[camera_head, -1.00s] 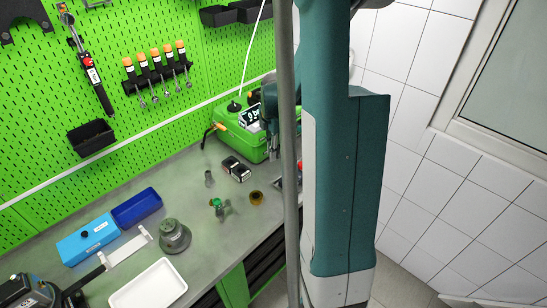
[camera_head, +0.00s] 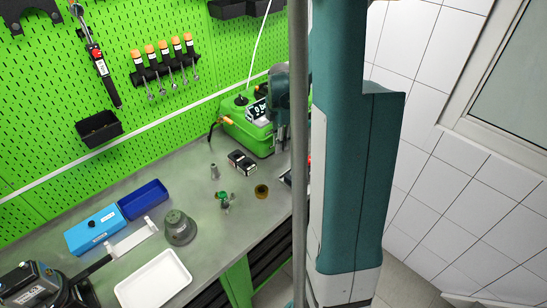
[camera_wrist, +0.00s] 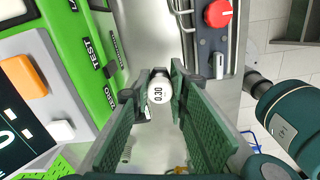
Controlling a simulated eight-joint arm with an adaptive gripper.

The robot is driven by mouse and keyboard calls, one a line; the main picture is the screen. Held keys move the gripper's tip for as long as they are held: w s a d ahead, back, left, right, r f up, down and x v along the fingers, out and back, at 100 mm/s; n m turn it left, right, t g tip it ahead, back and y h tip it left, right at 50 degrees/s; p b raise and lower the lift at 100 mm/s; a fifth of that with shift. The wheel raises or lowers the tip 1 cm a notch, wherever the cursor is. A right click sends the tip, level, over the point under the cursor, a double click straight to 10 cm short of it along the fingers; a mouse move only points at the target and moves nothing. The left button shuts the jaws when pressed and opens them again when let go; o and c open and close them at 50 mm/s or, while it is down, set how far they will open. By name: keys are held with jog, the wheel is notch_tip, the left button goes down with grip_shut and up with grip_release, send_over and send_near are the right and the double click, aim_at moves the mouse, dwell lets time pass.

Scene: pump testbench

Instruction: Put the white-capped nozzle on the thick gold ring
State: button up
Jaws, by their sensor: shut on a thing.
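In the wrist view, my gripper (camera_wrist: 152,92) is shut on the white-capped nozzle (camera_wrist: 159,90). The nozzle's round white cap faces the camera and reads "0.30"; its lower body is hidden. The thick gold ring (camera_head: 261,191) lies on the grey bench in the head view, near the front edge, right of a small green-topped fitting (camera_head: 224,200). A yellowish patch shows at the bottom of the wrist view, too cut off to identify.
A green test box (camera_head: 248,128) stands at the back of the bench and close on the left in the wrist view (camera_wrist: 95,45). A panel with a red knob (camera_wrist: 218,13) lies to the upper right there. Black blocks (camera_head: 242,161) and a small grey cylinder (camera_head: 214,171) stand nearby.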

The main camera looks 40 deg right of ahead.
jog(key=s+a+n, duration=0.1)
jog(key=s+a, duration=0.2)
jog(key=a, duration=0.5)
jog(key=s+a+r+n, duration=0.1)
jog(key=s+a, duration=0.2)
jog(key=a, duration=0.4)
jog(key=shift+a+p, duration=0.35)
jog(key=shift+a, duration=0.05)
send_over(261, 189)
jog(key=shift+s+f, duration=0.1)
jog(key=shift+f, duration=2.1)
jog(key=shift+f, duration=0.15)
jog(key=shift+f, duration=1.65)
jog(key=shift+f+b, duration=0.2)
jog(key=shift+b, duration=0.25)
